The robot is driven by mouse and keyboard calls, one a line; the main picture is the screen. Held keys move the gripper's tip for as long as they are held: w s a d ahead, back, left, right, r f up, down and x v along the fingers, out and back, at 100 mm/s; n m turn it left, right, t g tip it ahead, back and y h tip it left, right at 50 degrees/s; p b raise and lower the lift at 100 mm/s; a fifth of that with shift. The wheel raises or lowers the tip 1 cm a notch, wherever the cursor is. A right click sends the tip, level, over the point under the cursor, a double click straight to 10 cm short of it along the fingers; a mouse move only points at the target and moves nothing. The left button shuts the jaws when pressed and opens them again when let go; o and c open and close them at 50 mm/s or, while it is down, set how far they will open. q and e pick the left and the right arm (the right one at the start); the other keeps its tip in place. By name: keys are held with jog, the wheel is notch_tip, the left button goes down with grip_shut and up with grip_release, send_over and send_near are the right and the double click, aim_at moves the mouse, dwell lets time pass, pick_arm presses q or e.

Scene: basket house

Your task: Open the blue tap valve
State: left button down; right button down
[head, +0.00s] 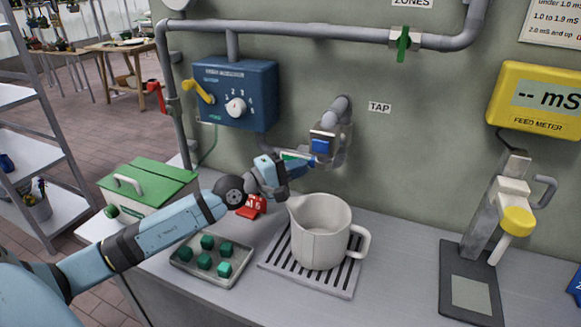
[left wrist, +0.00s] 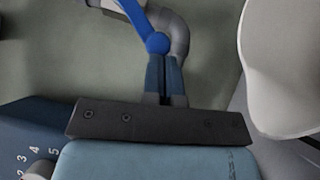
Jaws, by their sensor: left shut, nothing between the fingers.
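My left gripper (head: 308,161) is at the tap, just below the valve. Its fingers (left wrist: 165,75) are together and empty, with the tips close to the hub. I cannot tell whether they touch it. My right gripper is not in view.
A white jug (head: 320,233) stands on a slotted drain tray (head: 345,284) below the tap. A blue control box (head: 235,92) is on the wall to the left. A tray of green cubes (head: 184,262) and a feed meter (head: 540,100) are nearby.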

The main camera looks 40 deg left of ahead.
pick_arm(q)
jog(key=shift+w+d+f+n+t+b, duration=0.1)
jog(key=shift+d+f+n+t+b, duration=0.4)
jog(key=shift+b, duration=0.35)
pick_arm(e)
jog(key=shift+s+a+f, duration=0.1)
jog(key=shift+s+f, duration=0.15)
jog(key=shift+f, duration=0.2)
pick_arm(q)
jog(key=shift+a+r, duration=0.1)
jog(key=shift+a, duration=0.05)
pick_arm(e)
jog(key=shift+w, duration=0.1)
